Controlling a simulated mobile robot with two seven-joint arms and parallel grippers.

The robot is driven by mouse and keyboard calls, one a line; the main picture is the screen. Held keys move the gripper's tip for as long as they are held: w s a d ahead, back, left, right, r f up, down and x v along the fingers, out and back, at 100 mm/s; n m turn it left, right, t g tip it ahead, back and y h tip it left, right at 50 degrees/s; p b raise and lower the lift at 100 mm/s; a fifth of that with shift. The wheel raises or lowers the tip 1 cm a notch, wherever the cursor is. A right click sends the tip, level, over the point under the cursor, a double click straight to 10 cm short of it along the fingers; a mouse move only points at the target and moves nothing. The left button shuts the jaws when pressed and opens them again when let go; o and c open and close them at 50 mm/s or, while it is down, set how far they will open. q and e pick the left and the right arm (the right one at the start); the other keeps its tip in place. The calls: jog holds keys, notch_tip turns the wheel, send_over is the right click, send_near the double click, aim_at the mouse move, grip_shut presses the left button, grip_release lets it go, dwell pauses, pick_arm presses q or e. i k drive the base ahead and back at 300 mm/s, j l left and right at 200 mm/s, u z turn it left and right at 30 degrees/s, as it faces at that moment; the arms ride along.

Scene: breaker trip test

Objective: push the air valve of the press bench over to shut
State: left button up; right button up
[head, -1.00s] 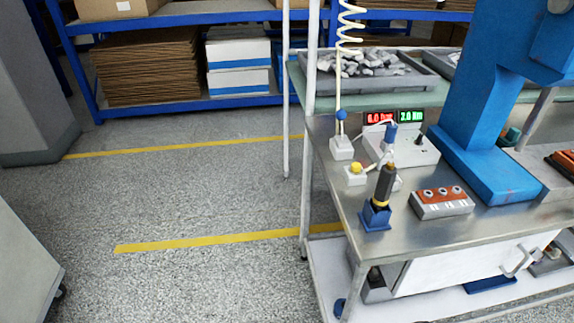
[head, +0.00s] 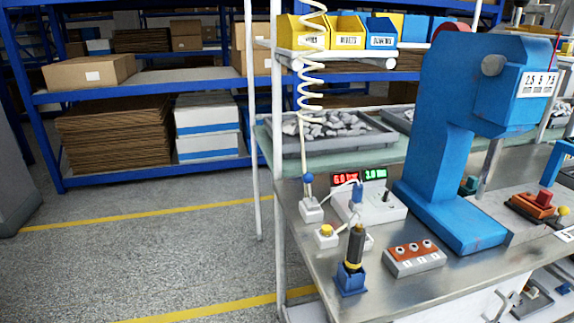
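The press bench (head: 330,277) stands at the right of the head view with a bare metal top. A tall blue press (head: 435,150) stands on it. A white coiled hose (head: 311,60) hangs down to a small blue fitting (head: 308,179) on a white block (head: 311,212) at the bench's left edge. A yellow knob (head: 326,230) sits on another small white block just in front. I cannot tell which of these is the air valve, nor its position. Neither of my grippers is in view.
A white box (head: 378,206) with red and green readouts, a dark tool in a blue holder (head: 351,280) and a grey block with several buttons (head: 414,260) stand on the bench. An upright post (head: 276,150) rises at its left. The floor left of it is clear.

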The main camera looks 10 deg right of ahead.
aim_at(307, 178)
jog(key=z, duration=0.45)
jog(key=i+j+z, duration=0.1)
jog(key=z, duration=0.3)
jog(key=j+z, duration=0.2)
jog(key=z, duration=0.15)
jog(key=i+j+z, duration=0.1)
jog(key=z, duration=0.3)
jog(key=j+z, duration=0.45)
jog(key=j, duration=0.5)
